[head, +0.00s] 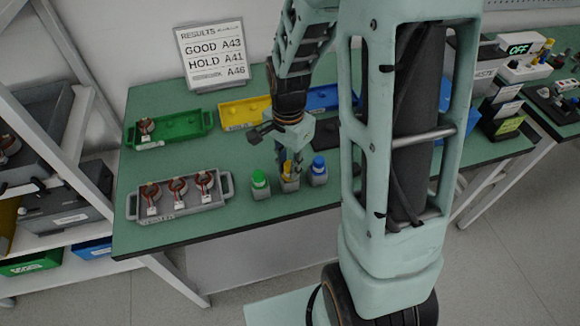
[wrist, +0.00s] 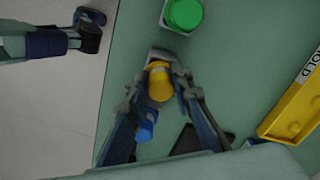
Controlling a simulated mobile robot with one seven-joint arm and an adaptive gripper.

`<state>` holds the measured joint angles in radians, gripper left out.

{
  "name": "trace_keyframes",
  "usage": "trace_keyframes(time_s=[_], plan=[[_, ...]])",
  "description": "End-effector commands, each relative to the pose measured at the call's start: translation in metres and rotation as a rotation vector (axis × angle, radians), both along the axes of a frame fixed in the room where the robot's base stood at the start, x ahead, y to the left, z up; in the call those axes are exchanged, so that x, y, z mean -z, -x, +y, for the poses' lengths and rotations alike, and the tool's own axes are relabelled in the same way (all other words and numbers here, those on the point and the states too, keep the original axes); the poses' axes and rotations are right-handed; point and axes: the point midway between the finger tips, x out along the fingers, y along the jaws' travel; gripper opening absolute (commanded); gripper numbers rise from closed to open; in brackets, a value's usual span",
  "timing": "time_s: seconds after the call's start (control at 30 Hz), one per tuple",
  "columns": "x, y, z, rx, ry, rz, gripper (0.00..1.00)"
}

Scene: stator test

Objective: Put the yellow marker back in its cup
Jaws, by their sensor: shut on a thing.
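The yellow marker (head: 287,169) is upright at the middle cup (head: 290,186), a small grey holder near the table's front edge. My gripper (head: 291,166) points down from above and is shut on the marker. In the wrist view the yellow marker (wrist: 160,82) lies between the fingertips of my gripper (wrist: 160,78), and the grey rim of its cup (wrist: 158,54) shows just beyond it. The fingers partly hide the marker and cup, so I cannot tell how deep the marker sits.
A green marker (head: 260,180) stands in a cup to the left, a blue marker (head: 319,164) in one to the right, both close by. A grey tray (head: 184,211) with copper-wound parts lies further left. Green (head: 180,128) and yellow (head: 236,117) trays lie behind.

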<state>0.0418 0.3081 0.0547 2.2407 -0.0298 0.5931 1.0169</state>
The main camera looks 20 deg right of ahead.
Motion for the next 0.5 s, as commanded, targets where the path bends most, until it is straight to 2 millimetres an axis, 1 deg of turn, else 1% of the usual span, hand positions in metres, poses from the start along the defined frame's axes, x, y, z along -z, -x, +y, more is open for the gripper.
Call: trace_keyframes(time_s=[0.17, 0.47, 0.5], plan=[[-0.001, 0.000, 0.000, 0.000, 0.000, 0.000, 0.00], [0.009, 0.000, 0.000, 0.001, 0.000, 0.000, 0.00], [0.008, 0.000, 0.000, 0.001, 0.000, 0.000, 0.24]])
